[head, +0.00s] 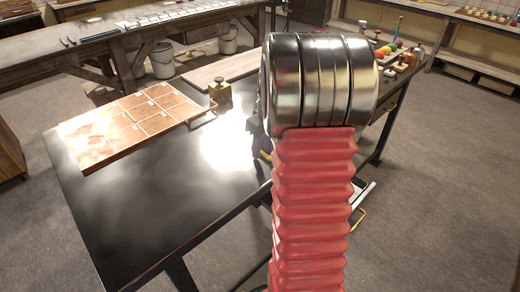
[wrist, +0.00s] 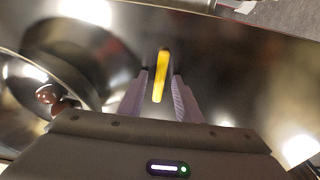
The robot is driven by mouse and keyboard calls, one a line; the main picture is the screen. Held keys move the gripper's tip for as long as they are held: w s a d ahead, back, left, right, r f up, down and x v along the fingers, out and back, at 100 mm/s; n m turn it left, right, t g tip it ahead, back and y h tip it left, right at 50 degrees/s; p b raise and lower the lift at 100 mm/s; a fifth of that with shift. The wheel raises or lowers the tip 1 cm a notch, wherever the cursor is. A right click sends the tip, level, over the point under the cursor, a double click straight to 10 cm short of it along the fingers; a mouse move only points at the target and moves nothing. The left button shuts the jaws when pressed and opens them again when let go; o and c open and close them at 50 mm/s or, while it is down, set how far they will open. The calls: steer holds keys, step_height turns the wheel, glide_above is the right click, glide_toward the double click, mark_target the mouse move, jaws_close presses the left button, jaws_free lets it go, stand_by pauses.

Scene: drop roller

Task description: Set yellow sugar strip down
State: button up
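The yellow sugar strip (wrist: 160,78) shows in the wrist view, lying lengthwise between the two fingers of my gripper (wrist: 161,73). Dark gaps show between the strip and both fingers, so the fingers are open and do not appear to touch it. The strip seems to lie on the dark, shiny tabletop, though its exact height is hard to tell. In the head view my arm hides most of this area. Only a small yellow bit (head: 265,156) shows beside the dark gripper (head: 258,142).
On the dark table (head: 150,215), a copper plate with a grid (head: 130,120) lies at the left, with a small brass-coloured block (head: 220,92) and a pale board (head: 222,68) behind.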

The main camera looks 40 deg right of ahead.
mark_target(264, 156)
step_height(264, 156, up, 12)
steer(key=s, duration=0.1)
steer(key=shift+s, duration=0.4)
stand_by(0.7)
steer(key=s+a+r+t, duration=0.1)
steer(key=s+a+r, duration=0.1)
steer(key=a, duration=0.7)
steer(key=s+a+r, duration=0.1)
steer(key=a+r, duration=0.1)
steer(key=a, duration=0.6)
steer(key=s+a+f+t, duration=0.2)
steer(key=s+a+f, duration=0.1)
steer(key=s+a, duration=0.8)
steer(key=a, duration=0.4)
steer(key=shift+s+a+f+t, duration=0.15)
steer(key=shift+s+a+t, duration=0.15)
steer(key=shift+t, duration=0.1)
